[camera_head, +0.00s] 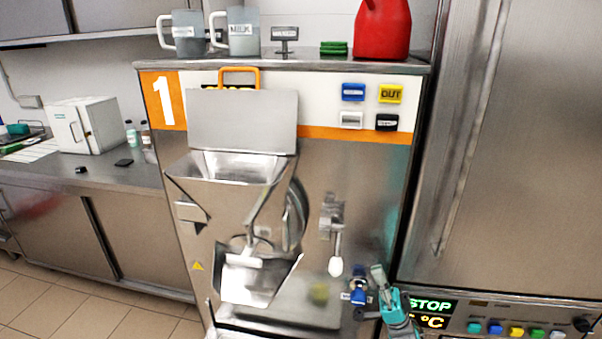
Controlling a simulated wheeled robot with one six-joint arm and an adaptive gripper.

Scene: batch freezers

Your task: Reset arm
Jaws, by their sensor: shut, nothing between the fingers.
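My gripper (377,275) is at the lower right, in front of the batch freezer's right edge. It is shut and looks empty. A lever with a white knob (335,266) hangs on the front, up and left of the gripper.
A tall steel cabinet (520,150) stands close on the right, above a STOP panel (430,305) with coloured buttons. Two jugs and a red container (382,30) stand on top of the freezer. A counter (110,178) with a white box (85,125) is at left. Open floor shows lower left.

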